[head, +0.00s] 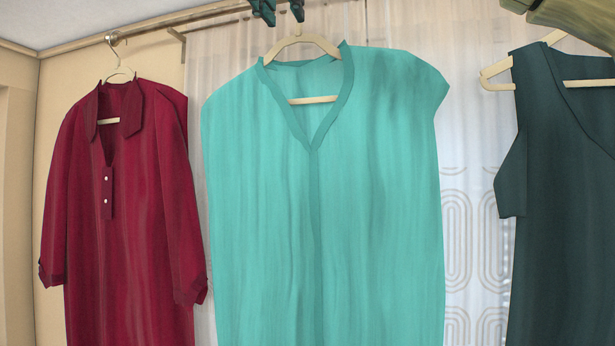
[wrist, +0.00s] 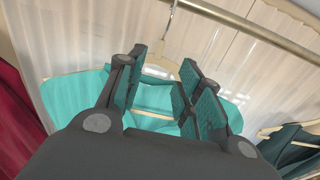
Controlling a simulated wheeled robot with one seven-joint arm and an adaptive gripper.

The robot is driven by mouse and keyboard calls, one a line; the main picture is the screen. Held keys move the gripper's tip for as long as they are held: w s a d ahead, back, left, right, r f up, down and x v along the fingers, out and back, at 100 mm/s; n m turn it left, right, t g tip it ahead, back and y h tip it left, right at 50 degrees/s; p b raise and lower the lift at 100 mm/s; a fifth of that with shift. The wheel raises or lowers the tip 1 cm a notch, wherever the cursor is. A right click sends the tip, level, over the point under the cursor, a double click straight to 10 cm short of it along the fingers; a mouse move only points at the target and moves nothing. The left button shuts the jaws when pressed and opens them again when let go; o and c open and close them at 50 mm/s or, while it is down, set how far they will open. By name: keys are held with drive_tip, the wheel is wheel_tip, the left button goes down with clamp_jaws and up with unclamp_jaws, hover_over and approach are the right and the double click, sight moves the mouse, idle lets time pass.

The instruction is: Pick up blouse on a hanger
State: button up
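A turquoise V-neck blouse (head: 380,180) hangs upright on a cream hanger (head: 315,100) in the middle of the head view. My gripper (head: 281,12) shows at the top edge of that view, just above the hanger, with its two fingers apart. In the wrist view my gripper (wrist: 162,72) is open, with the hanger (wrist: 158,72) seen between its fingers. The blouse (wrist: 75,95) spreads below and to both sides of the fingers there. I see no finger touching the hanger. The top of the hook is cut off in the head view.
A dark red shirt (head: 130,200) hangs on the left and a dark green sleeveless garment (head: 560,200) on the right, with gaps between. A rod (head: 160,24) runs along the top. A pale patterned curtain (head: 475,160) hangs behind.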

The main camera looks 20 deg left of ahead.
sight(298, 28)
drive_tip(key=w+p, duration=0.2)
drive_tip(key=w, duration=0.3)
drive_tip(key=shift+w, duration=0.3)
drive_tip(key=shift+s+r+p, duration=0.3)
drive_tip(key=shift+s+p, duration=0.05)
drive_tip(key=shift+s, duration=0.1)
drive_tip(key=shift+r+p, duration=0.25)
drive_tip(key=shift+p, duration=0.1)
drive_tip(key=w, duration=0.1)
drive_tip(key=w+p, duration=0.1)
drive_tip(key=w, duration=0.1)
drive_tip(key=w+f, duration=0.1)
drive_tip(key=w, duration=0.1)
drive_tip(key=shift+p, duration=0.35)
drive_tip(key=shift+s+r, duration=0.25)
drive_tip(key=shift+s, duration=0.35)
drive_tip(key=shift+c, duration=1)
drive_tip(key=shift+w+a+f, duration=0.1)
drive_tip(key=shift+w+f, duration=0.05)
drive_tip(key=shift+w, duration=0.2)
clamp_jaws()
drive_tip(key=shift+s, duration=0.1)
